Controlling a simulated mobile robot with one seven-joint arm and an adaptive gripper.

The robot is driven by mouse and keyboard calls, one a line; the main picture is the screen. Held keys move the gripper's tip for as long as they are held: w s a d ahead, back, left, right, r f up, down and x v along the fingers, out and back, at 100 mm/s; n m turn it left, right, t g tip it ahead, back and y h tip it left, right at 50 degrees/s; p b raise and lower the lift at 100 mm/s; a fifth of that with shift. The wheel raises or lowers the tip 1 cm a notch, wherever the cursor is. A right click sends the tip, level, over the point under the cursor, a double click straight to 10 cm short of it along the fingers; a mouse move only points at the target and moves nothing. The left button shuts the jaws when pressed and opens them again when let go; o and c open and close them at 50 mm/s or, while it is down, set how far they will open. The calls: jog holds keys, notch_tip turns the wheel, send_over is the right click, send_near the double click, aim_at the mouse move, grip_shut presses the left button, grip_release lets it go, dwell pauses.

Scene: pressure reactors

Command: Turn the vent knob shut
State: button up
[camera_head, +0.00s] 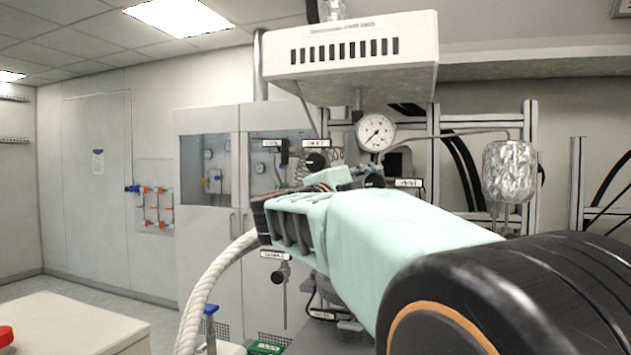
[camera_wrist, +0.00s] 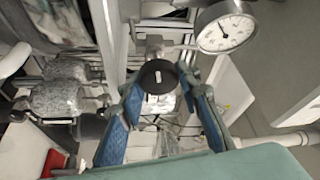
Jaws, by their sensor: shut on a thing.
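In the wrist view, a round black knob (camera_wrist: 158,77) with a small white mark sits between the tips of my gripper (camera_wrist: 160,82). The two blue-padded fingers are closed on its left and right sides. I take this as the vent knob, though no readable label shows there. In the head view, my mint-green arm reaches toward the reactor and hides most of my gripper. One black knob (camera_head: 315,161) shows above the arm, and another black knob (camera_head: 374,181) shows to its right. I cannot tell from the head view which one is held.
A round pressure gauge (camera_head: 376,131) stands above the knobs; it also shows close to my gripper in the wrist view (camera_wrist: 225,27). A white box (camera_head: 350,62) overhangs the area. A foil-wrapped vessel (camera_head: 509,171) hangs at right. A thick white hose (camera_head: 212,285) runs at lower left.

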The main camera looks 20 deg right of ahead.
jog(key=shift+m+g, duration=0.3)
jog(key=shift+m, duration=0.6)
jog(key=o, duration=1.2)
jog(key=shift+c, duration=0.2)
